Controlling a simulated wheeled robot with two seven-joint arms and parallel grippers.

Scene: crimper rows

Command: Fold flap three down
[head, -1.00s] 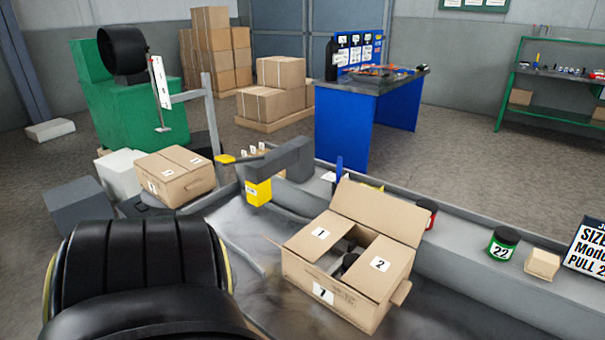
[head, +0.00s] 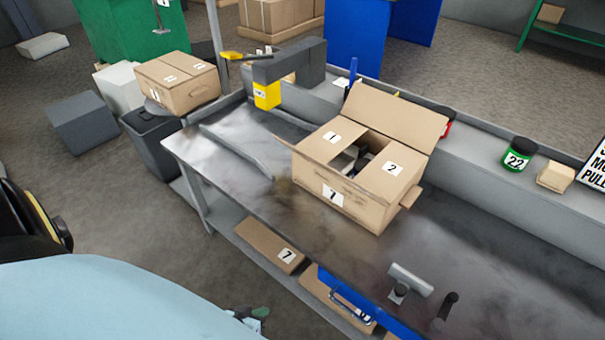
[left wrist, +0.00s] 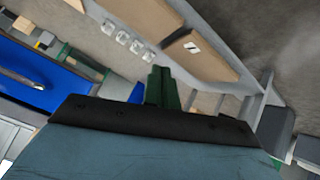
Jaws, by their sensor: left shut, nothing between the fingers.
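An open cardboard box (head: 345,205) marked 7 stands on the grey metal workbench. Its flap marked 1 (head: 331,139) and flap marked 2 (head: 393,169) lie folded inward, with a gap between them showing dark contents. A large flap (head: 395,118) at the back stands up, leaning outward; no number shows on it. A small flap piece (head: 411,197) sticks out at the lower right. My left gripper (head: 262,312) is low at the bottom of the head view, well apart from the box; its closed fingers (left wrist: 163,86) show in the left wrist view. My right gripper is not in view.
A lower shelf holds a flat carton (head: 270,245) and a blue drawer front (head: 345,295) sits nearby. The bench left of the box is mostly clear.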

